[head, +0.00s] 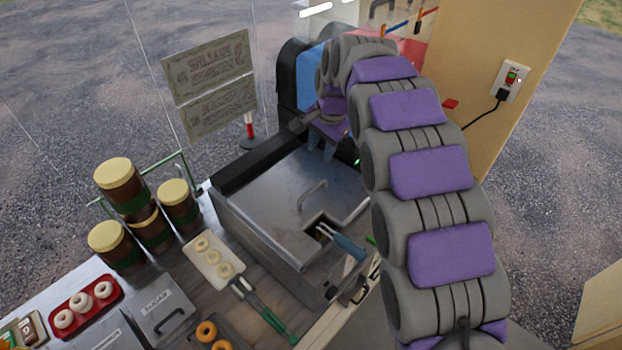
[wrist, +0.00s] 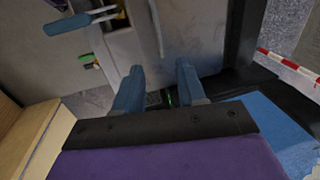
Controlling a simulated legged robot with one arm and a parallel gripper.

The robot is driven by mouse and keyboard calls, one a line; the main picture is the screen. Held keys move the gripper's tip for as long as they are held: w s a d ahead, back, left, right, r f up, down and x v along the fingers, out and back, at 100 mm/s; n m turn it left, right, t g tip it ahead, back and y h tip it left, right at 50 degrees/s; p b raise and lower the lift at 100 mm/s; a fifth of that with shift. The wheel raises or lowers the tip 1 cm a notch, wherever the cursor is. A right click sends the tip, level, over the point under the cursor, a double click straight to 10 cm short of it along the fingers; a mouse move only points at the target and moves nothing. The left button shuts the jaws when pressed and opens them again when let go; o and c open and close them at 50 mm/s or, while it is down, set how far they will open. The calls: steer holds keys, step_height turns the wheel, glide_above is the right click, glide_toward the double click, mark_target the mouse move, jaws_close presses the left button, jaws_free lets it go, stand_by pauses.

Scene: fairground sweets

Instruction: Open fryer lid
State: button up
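The fryer lid (head: 275,200) is a flat grey metal plate lying closed on the fryer (head: 245,225). Its curved bar handle (head: 313,194) stands on the lid's right part. The lid surface (wrist: 195,35) and what looks like its handle (wrist: 157,28) also show in the wrist view. My gripper (head: 322,148) is past the lid's far right edge, apart from the handle. In the wrist view its two blue-grey fingers (wrist: 158,75) are spread with nothing between them. The arm hides part of the fryer's right side.
A blue-handled tool (head: 347,246) sticks out of a notch in the lid. Brown jars (head: 122,184) and a white doughnut tray (head: 215,256) stand left of the fryer. A wooden panel (head: 515,50) with a switch box (head: 510,80) is at the right.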

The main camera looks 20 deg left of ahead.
mark_target(311, 189)
steer(key=a+f, duration=0.1)
steer(key=f, duration=0.4)
steer(key=w+a+f, duration=0.1)
steer(key=f, duration=0.4)
steer(key=f+p, duration=0.1)
steer(key=f, duration=0.5)
steer(key=shift+w+a, duration=0.2)
steer(key=shift+a, duration=0.2)
steer(key=shift+f, duration=0.4)
steer(key=shift+d, duration=0.1)
jaws_close()
